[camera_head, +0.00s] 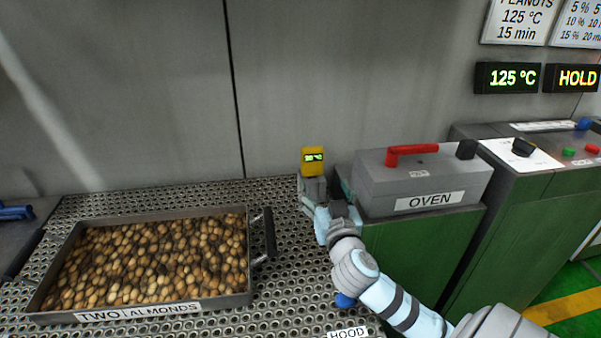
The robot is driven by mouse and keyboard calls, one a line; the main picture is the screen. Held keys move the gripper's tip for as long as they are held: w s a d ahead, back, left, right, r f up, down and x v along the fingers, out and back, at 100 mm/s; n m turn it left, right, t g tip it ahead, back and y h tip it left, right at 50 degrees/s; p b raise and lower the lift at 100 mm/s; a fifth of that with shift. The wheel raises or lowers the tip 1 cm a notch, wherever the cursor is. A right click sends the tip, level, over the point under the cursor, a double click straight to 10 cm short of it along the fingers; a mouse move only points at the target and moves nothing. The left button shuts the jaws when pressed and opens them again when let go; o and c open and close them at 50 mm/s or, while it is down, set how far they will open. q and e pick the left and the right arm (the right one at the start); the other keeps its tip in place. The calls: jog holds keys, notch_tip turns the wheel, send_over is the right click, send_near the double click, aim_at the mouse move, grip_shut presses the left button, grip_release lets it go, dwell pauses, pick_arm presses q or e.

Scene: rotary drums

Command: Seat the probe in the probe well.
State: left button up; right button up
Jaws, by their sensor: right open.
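A yellow probe head (313,158) with a small lit green display stands upright at the back of the perforated table, left of the oven. My right gripper (314,188) is open, directly below and in front of the yellow head. The gripper hides the lower part of the probe, and I cannot tell whether they touch. I cannot make out the probe well. My left gripper is not in view.
A tray of almonds (243,294) lies at the left of the perforated table (205,199). A grey box labelled OVEN (425,185) with a red handle (410,150) stands right of the probe on a green cabinet (415,250). Displays (508,78) read 125 °C and HOLD.

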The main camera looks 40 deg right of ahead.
aim_at(313, 161)
jog(key=x, duration=1)
jog(key=f+b+x, duration=0.1)
jog(key=x, duration=0.4)
jog(key=shift+d+f, duration=0.1)
jog(key=shift+s, duration=0.1)
jog(key=c, duration=1.3)
